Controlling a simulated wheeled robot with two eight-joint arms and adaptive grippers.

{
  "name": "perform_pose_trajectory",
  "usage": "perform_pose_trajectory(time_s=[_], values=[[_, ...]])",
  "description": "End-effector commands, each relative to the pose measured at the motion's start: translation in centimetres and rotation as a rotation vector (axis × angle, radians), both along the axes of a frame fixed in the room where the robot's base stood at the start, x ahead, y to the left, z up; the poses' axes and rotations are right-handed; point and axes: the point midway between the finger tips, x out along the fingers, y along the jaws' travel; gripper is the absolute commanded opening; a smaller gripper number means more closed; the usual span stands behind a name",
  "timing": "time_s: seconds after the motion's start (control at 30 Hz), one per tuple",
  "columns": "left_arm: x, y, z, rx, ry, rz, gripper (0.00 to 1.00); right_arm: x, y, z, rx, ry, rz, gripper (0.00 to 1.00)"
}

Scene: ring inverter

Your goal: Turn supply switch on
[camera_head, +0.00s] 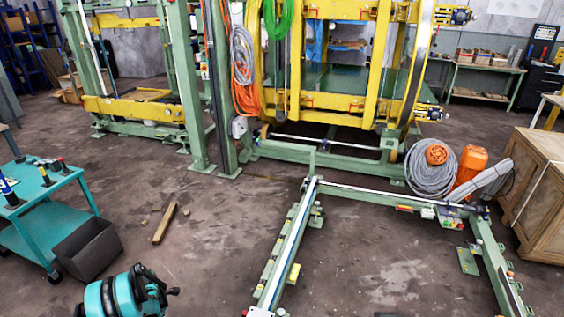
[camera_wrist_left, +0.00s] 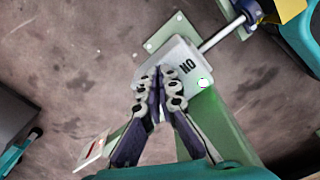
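A pale grey box (camera_wrist_left: 178,66) marked "ON" sits on a green beam in the left wrist view. A small round light on its lower right glows pale green. I take this box to be the supply switch. My left gripper (camera_wrist_left: 160,80) is in front of it, overlapping its lower left part. Its fingers are together with nothing visible between them; I cannot tell whether the tips touch the box. In the head view a pale box (camera_head: 260,312) shows at the near end of a green rail; whether it is the same box is unclear. My right gripper is not seen.
A metal rod (camera_wrist_left: 222,37) runs up right from the box. A green frame (camera_head: 345,190) stands on the floor. A teal cart (camera_head: 45,215), a dark bin (camera_head: 88,248) and a wooden block (camera_head: 165,223) are at left. A wooden crate (camera_head: 540,185) stands at right.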

Motion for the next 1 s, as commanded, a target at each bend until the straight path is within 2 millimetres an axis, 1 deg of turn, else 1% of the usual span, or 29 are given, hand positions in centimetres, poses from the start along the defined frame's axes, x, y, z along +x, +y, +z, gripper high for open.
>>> perform_pose_trajectory(time_s=[0.2, 0.53, 0.8, 0.9, 1.0], values=[[0.0, 0.4, 0.0, 0.001, 0.001, 0.001, 0.0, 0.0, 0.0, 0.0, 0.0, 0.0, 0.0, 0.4], [0.0, 0.4, 0.0, 0.003, 0.003, 0.002, 0.0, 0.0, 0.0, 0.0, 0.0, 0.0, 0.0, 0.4], [0.8, 0.1, 0.0, 0.002, 0.002, 0.0, 0.0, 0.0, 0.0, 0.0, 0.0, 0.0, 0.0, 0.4], [0.8, 0.0, 0.4, 0.001, 0.001, 0.0, 0.0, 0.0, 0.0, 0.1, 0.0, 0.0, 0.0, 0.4], [0.8, 0.0, 1.2, 0.001, 0.001, 0.0, 0.0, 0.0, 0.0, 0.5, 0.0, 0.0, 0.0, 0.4]])
